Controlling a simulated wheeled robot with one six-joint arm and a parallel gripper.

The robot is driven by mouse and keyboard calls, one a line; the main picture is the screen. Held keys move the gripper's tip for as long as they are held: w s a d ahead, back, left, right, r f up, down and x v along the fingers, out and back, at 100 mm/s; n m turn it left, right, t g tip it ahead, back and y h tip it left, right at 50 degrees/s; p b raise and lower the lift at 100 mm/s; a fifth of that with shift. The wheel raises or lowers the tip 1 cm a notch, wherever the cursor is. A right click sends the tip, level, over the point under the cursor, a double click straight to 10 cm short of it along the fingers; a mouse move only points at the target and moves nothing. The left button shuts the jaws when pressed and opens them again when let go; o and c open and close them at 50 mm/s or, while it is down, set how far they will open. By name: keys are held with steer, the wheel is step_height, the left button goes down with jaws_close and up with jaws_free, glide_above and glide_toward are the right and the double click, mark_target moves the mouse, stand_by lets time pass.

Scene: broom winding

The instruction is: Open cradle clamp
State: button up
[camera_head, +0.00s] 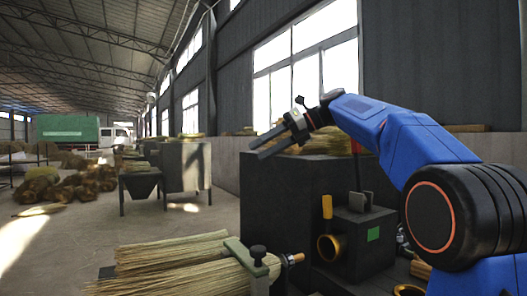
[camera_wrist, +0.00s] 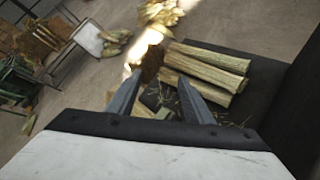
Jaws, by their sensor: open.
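The cradle clamp, a grey-green bar with a black knob (camera_head: 258,252), sits across a straw broom bundle (camera_head: 185,262) at the bottom of the head view. The bundle lies on its side, with an orange tip sticking out to the right of the clamp. The clamp bar appears to rest over the straw; its latch detail is too small to tell. My gripper (camera_head: 256,147) is up in the air, well above and apart from the clamp, pointing left. In the wrist view its two fingers (camera_wrist: 160,76) are spread, with nothing held. I cannot make out the clamp in the wrist view.
A dark cabinet (camera_head: 275,205) stands behind the clamp, with straw on top. The wrist view shows straw bundles (camera_wrist: 208,65) on a dark surface. Open floor lies left.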

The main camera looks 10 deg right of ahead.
stand_by(0.3)
steer(key=v, duration=1.7)
steer(key=shift+d, duration=0.2)
steer(key=shift+a, duration=0.1)
